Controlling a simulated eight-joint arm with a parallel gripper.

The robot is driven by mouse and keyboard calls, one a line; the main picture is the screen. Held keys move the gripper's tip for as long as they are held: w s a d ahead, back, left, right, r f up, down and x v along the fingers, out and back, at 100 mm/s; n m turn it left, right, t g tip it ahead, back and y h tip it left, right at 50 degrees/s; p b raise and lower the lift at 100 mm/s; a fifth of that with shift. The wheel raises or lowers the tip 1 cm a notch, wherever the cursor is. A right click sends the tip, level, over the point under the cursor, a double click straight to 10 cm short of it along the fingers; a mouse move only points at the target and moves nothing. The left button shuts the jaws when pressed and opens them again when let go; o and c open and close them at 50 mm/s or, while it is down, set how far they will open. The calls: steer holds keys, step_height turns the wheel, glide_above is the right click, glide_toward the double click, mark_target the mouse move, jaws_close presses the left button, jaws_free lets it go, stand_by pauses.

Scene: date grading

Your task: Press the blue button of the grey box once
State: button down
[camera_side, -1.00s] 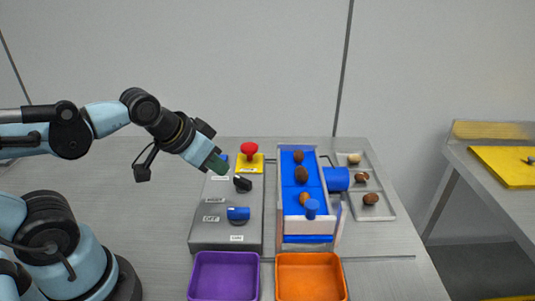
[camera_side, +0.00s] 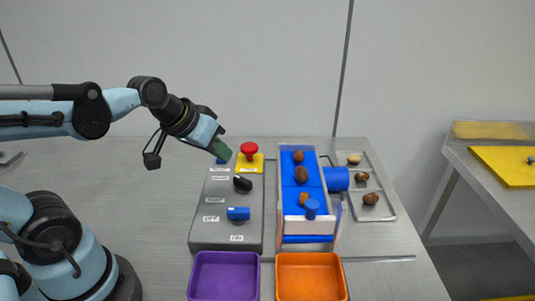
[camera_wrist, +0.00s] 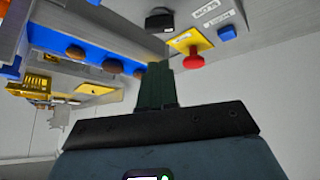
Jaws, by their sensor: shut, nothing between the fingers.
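The grey box (camera_side: 227,200) lies on the table, with labels and several controls on its top. Its blue button (camera_side: 221,161) is at the far left corner, partly hidden behind my fingers in the side view. The whole button (camera_wrist: 227,33) shows in the wrist view, at the upper right, clear of my fingers. My gripper (camera_side: 227,156) is shut and empty, tilted down, above the box's far end near the button. In the wrist view the closed dark green fingers (camera_wrist: 159,70) point toward the box area, apart from the button.
A red mushroom button (camera_side: 249,149) on a yellow base stands right beside the blue button. A black knob (camera_side: 243,184) and a blue knob (camera_side: 238,213) sit nearer. A blue conveyor (camera_side: 292,180) with dates is to the right. Purple (camera_side: 224,255) and orange (camera_side: 311,256) bins stand in front.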

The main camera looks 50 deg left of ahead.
steer(key=w+a+r+n+t, duration=0.1)
steer(key=w+a+n, duration=0.5)
steer(key=a, duration=0.6)
steer(key=shift+w+a+r+t, duration=0.2)
steer(key=shift+w+a+t, duration=0.1)
steer(key=shift+w+t, duration=0.25)
steer(key=shift+f, duration=4.4)
steer(key=shift+f, duration=0.15)
steer(key=shift+f, duration=0.3)
steer(key=shift+f, duration=0.4)
steer(key=shift+r, duration=0.85)
